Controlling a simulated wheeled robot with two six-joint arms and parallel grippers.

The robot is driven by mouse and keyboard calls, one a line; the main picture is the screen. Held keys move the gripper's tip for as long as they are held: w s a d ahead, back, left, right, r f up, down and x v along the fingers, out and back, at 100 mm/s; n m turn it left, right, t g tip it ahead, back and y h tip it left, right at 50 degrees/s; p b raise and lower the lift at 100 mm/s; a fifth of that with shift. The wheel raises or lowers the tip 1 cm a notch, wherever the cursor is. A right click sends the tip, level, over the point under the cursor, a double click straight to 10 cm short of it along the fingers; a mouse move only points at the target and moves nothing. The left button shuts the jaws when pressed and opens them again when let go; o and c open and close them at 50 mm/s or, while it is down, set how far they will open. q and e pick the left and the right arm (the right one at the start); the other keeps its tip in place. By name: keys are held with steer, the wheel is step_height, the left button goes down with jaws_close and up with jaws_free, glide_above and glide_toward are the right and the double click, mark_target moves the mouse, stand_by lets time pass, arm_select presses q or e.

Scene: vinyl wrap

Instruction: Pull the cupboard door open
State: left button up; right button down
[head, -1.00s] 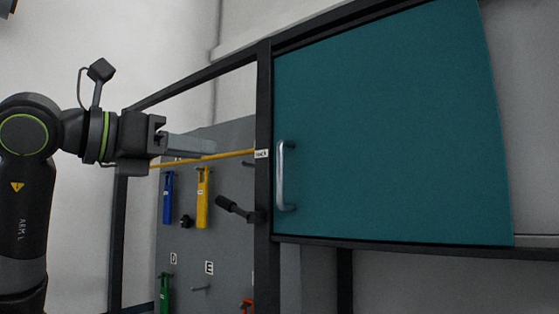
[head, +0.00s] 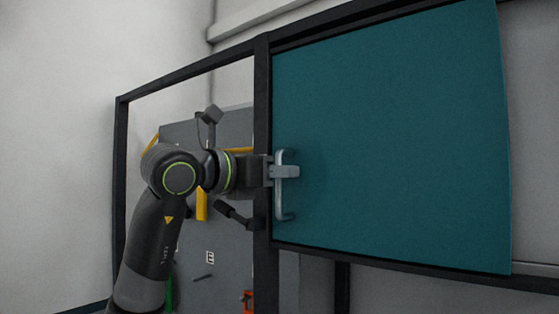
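The teal cupboard door (head: 400,140) fills the right half of the head view and sits closed in its dark frame. Its silver vertical bar handle (head: 281,200) is near the door's left edge. My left gripper (head: 287,171) is at the upper part of the handle, reaching in from the left. A finger overlaps the bar in the picture. Whether the fingers are closed on the bar or only placed around it cannot be told. My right gripper is not in view.
The dark frame post (head: 262,110) stands just left of the handle, behind my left wrist. A grey tool board (head: 225,285) with coloured tools hangs behind the open frame. A black lever (head: 237,215) sticks out left of the post, below my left gripper.

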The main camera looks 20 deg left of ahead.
arm_select(q)
steer(key=shift+w+d, duration=0.1)
steer(key=shift+w, duration=0.1)
jaws_close()
stand_by(0.4)
